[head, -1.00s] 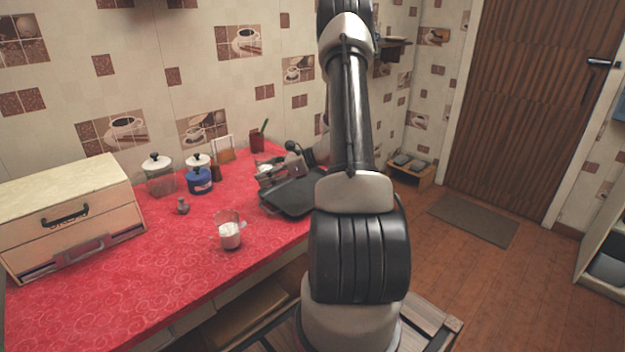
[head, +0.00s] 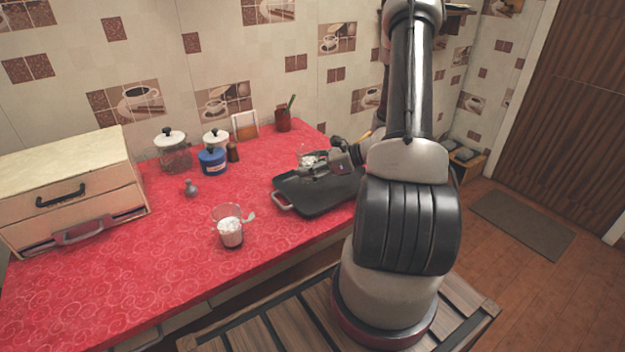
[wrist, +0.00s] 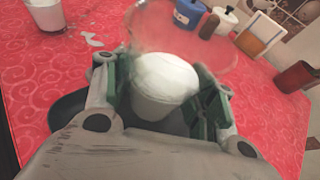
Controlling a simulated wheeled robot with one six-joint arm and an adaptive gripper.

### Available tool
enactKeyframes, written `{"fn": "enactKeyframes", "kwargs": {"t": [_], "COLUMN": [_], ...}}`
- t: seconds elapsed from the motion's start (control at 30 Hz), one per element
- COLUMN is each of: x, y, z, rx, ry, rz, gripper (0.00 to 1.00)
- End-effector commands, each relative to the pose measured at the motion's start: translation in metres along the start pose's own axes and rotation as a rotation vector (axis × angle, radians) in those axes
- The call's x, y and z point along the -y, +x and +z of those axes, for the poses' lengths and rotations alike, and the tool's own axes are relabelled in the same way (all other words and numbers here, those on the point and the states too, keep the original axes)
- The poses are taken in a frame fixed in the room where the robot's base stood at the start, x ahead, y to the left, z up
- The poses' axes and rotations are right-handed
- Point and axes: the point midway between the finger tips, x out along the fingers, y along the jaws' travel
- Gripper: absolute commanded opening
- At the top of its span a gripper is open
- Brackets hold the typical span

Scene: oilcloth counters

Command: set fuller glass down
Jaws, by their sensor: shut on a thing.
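My gripper (wrist: 165,98) is shut on a clear glass with white contents (wrist: 163,82), seen from above in the wrist view. In the head view my gripper (head: 318,166) is at the far edge of the dark tray, and the held glass (head: 307,153) shows just behind it. I cannot tell whether its base touches the counter. A second clear glass with white contents (head: 231,232) stands upright on the red counter, left of the tray; it also shows in the wrist view (wrist: 46,14). Its upper part looks empty.
The dark tray (head: 283,203) lies near the counter's front edge. A small white thing (head: 249,216) is beside the second glass. The left-middle red cloth (head: 130,260) is clear.

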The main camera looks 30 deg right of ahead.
Motion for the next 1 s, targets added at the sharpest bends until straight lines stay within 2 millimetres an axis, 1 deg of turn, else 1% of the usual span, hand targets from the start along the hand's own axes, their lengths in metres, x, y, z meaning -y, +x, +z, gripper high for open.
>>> {"fn": "enactKeyframes", "kwargs": {"t": [0.13,0.33,0.43,0.77,0.8,0.9,1.0], "x": [0.0,0.001,0.001,0.0,0.0,0.0,0.0], "y": [0.006,0.017,0.019,0.02,0.02,0.02,0.02], "z": [-0.014,-0.04,-0.045,-0.047,-0.047,-0.047,-0.047], "rx": [0.001,0.001,0.001,0.001,0.001,0.001,0.001], "ry": [0.002,0.002,0.0,0.0,0.0,0.0,0.0], "rz": [0.0,0.0,-0.001,0.0,0.0,0.0,0.0], "gripper": [0.19,0.19,0.19,0.19,0.62,0.78,0.78]}}
